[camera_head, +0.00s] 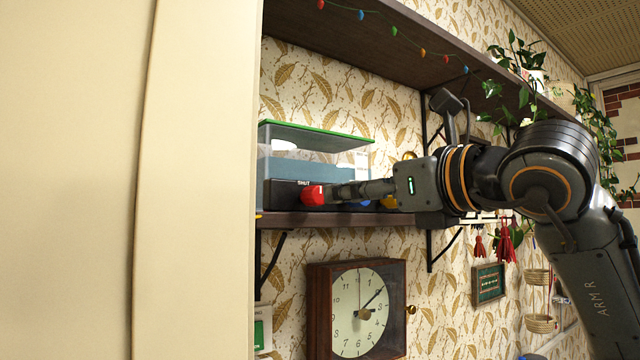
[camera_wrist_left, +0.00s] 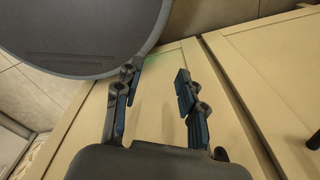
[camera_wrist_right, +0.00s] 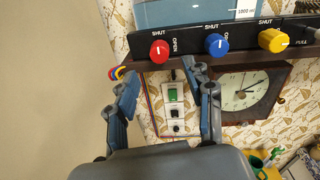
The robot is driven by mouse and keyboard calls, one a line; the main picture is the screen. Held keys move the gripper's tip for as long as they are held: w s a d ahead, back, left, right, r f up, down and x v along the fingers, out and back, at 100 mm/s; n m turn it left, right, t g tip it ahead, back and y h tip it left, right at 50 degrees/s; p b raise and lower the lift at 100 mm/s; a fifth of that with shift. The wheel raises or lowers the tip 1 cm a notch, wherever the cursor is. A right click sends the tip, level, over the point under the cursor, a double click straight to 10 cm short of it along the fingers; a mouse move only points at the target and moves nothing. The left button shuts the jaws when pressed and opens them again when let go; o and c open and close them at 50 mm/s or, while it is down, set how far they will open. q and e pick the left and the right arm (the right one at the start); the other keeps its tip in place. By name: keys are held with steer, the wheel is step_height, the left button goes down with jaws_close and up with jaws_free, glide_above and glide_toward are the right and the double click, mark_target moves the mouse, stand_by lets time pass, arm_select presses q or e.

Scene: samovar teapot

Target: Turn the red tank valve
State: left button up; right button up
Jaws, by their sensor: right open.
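The red tank valve (camera_head: 312,195) is a round knob on the dark front panel of the tank (camera_head: 316,164), at the left end of the shelf. In the right wrist view the red valve (camera_wrist_right: 159,51) is leftmost of three knobs, with SHUT and OPEN printed by it. Its white mark points roughly up. My right gripper (camera_head: 338,191) reaches in from the right, its fingers close to the red valve. In the right wrist view its open fingers (camera_wrist_right: 160,76) lie below and either side of the valve, with nothing held. My left gripper (camera_wrist_left: 155,75) is open and empty.
A blue knob (camera_wrist_right: 216,43) and a yellow knob (camera_wrist_right: 273,40) sit right of the red one. The shelf (camera_head: 300,219) runs under the tank, with a clock (camera_head: 360,305) below. A beige panel (camera_head: 200,180) stands at the left. Beige panels (camera_wrist_left: 240,90) lie before my left gripper.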

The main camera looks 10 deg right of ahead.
mark_target(321, 194)
steer(key=p+x, duration=0.2)
steer(key=x, duration=0.5)
steer(key=shift+w+a+r+p, duration=0.1)
steer(key=shift+w+p, duration=0.05)
steer(key=shift+p, duration=0.25)
steer(key=shift+w+a, duration=0.2)
steer(key=shift+w, duration=0.15)
steer(key=shift+c, duration=0.2)
jaws_close()
